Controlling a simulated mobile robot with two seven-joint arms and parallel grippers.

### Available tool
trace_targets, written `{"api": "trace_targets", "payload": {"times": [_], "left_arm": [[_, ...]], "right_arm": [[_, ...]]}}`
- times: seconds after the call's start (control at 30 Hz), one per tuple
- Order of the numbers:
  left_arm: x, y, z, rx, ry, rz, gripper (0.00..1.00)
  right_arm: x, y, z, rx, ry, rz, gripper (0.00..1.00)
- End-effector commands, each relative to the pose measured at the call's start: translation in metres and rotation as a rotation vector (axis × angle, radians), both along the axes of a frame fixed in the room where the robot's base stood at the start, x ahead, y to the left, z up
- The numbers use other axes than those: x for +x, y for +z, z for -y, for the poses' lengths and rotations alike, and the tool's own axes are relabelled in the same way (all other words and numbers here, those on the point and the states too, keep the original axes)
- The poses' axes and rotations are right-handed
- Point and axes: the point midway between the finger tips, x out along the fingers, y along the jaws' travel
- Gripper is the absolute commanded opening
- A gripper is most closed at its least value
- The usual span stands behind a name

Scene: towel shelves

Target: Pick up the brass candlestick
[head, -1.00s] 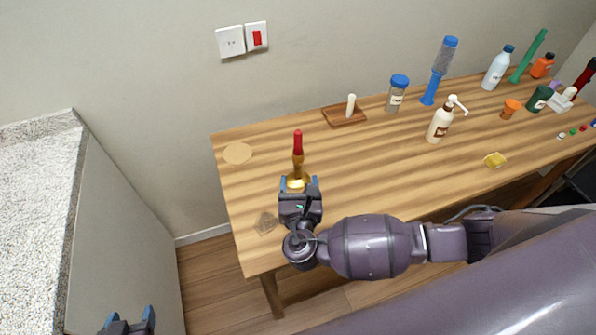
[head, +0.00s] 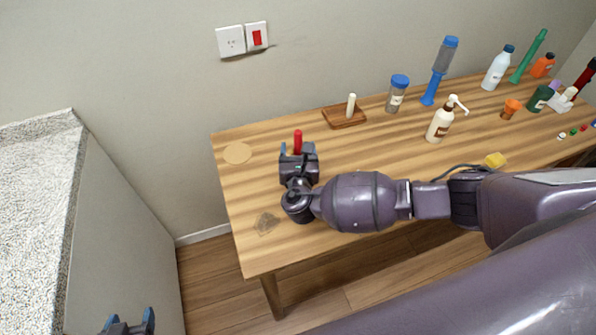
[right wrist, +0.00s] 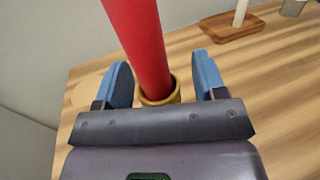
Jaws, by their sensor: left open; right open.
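The brass candlestick stands on the wooden table with a red candle (head: 298,141) in its top. In the head view my right gripper hides the brass body. In the right wrist view its brass cup (right wrist: 161,94) shows around the foot of the red candle, between the two blue fingers. My right gripper (head: 298,150) is open, with one finger on each side of the candlestick; gaps show between fingers and cup in the wrist view (right wrist: 163,80). My left gripper (head: 128,322) is open and empty at the lower left, away from the table.
A round cork mat (head: 237,153) lies at the left. A speckled counter (head: 35,215) stands left of the table.

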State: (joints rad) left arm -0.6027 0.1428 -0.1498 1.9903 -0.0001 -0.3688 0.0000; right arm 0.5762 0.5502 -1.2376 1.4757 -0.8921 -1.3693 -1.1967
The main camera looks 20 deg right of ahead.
Motion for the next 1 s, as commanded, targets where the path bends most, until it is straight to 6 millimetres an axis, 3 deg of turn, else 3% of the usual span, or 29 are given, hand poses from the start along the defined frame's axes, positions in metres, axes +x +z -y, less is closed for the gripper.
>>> {"api": "trace_targets", "payload": {"times": [0.3,0.7,1.0], "left_arm": [[-0.0001,-0.0004,0.0001,0.0,0.0,0.0,0.65],[0.0001,-0.0003,0.0002,0.0,0.0,0.0,0.65],[0.0004,0.0002,0.0002,0.0,0.0,0.001,0.65]], "right_arm": [[0.0034,-0.0002,0.0011,0.001,0.0,0.0,0.61],[0.0032,-0.0001,0.001,0.001,0.0,0.0,0.0],[0.0036,0.0014,0.001,0.001,0.0,0.001,0.0]]}}
